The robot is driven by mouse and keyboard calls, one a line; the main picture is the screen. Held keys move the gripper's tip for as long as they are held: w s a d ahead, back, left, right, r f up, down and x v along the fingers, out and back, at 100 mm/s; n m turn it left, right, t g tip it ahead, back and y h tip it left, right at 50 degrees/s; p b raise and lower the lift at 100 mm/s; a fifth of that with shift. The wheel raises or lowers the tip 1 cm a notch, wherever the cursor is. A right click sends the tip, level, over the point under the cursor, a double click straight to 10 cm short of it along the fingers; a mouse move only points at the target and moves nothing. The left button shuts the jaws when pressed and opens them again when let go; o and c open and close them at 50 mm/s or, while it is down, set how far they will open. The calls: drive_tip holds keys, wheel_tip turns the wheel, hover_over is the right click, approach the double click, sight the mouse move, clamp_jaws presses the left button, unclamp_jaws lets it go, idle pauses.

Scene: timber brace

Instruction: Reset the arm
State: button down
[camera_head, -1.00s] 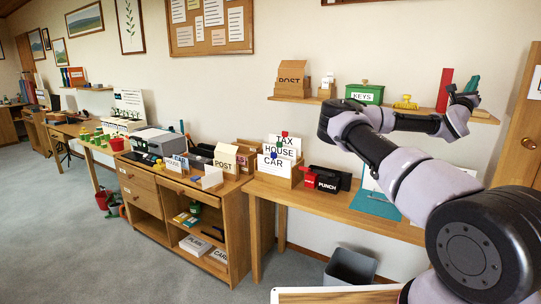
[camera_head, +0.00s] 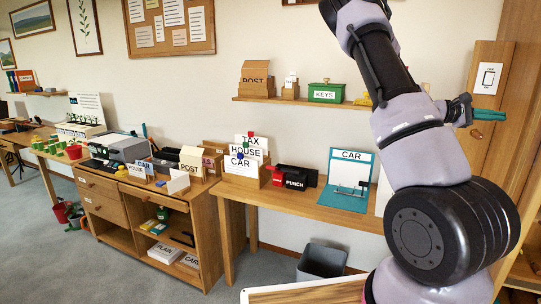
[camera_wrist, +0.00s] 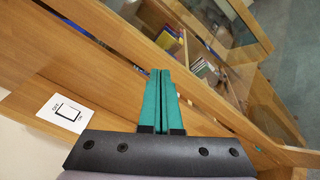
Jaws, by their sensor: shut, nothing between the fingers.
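In the wrist view my gripper (camera_wrist: 165,72) shows the two fingers side by side, pointing at wooden boards. My arm stands raised and bent on the right side of the head view, hiding part of the wall and shelf.
A shelf (camera_head: 300,101) holds a green KEYS box (camera_head: 325,93). Open floor lies at left.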

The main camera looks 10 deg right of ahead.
drive_tip(key=s+a+f+m+t+y, duration=0.1)
drive_tip(key=a+f+m+t+y, duration=0.3)
drive_tip(key=a, duration=0.6)
drive_tip(key=s+a+f+m+y, duration=0.2)
drive_tip(key=a+y, duration=0.5)
drive_tip(key=a, duration=0.3)
drive_tip(key=s+a+r+t+y, duration=0.2)
drive_tip(key=a+r+t, duration=0.1)
drive_tip(key=a, duration=0.7)
drive_tip(key=s+a+r+t+y, duration=0.2)
drive_tip(key=a+r, duration=0.3)
drive_tip(key=a, duration=0.5)
drive_tip(key=s+a+r+m+t+y, duration=0.1)
drive_tip(key=s+a+r+t+y, duration=0.1)
drive_tip(key=a, duration=0.8)
wheel_tip(320, 180, up, 2)
drive_tip(key=shift+s+a+r+t+y, duration=0.15)
drive_tip(key=shift+a+t+y, duration=0.25)
drive_tip(key=shift+t+y, duration=0.55)
